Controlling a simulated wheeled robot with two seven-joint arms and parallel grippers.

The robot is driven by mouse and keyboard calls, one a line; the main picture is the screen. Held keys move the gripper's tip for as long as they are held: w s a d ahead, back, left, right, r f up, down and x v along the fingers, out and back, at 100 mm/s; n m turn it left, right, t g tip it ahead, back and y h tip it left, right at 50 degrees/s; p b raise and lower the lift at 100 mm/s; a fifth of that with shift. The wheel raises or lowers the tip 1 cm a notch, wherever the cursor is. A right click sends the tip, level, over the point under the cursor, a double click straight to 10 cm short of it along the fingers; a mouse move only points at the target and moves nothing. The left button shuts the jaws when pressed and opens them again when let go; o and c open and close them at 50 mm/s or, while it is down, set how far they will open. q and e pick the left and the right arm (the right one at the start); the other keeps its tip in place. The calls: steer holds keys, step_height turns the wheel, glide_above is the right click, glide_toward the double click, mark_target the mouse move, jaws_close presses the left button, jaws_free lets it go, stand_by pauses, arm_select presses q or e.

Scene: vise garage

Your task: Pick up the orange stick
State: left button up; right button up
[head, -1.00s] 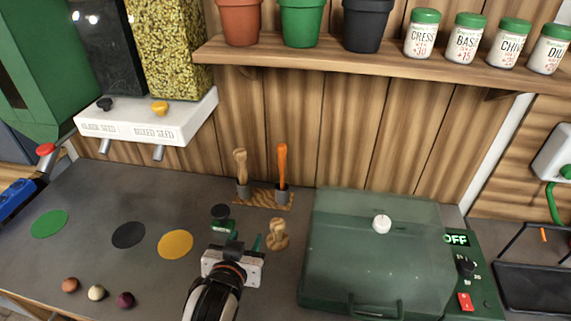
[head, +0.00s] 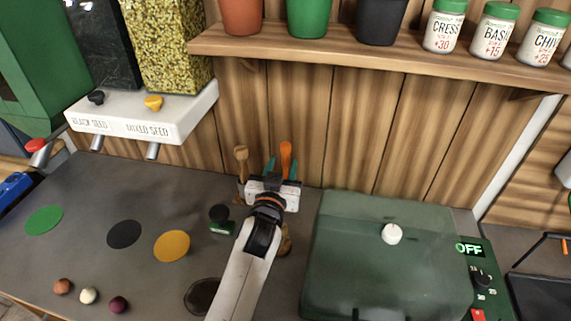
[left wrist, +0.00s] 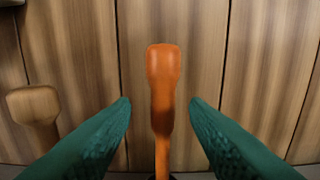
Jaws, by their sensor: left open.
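The orange stick (head: 286,158) stands upright near the wooden wall, its lower part hidden behind my left gripper (head: 282,168) in the head view. In the left wrist view the orange stick (left wrist: 163,90) is in the middle, between the two green fingers of my left gripper (left wrist: 160,102). The fingers are apart, with a gap on each side of the stick. The stick's lower end is cut off at the picture's bottom edge. My right gripper is not in view.
A tan wooden stick (head: 241,160) stands just left of the orange one. A small dark-topped item (head: 220,219) and a green lidded box (head: 385,255) stand on the grey counter (head: 80,205). A shelf (head: 390,58) with pots and jars is above.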

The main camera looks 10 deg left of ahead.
mark_target(285, 162)
arm_select(q)
steer(key=w, duration=0.3)
steer(key=shift+w+d, duration=0.1)
steer(key=shift+w, duration=0.05)
steer(key=shift+c, duration=0.5)
jaws_close()
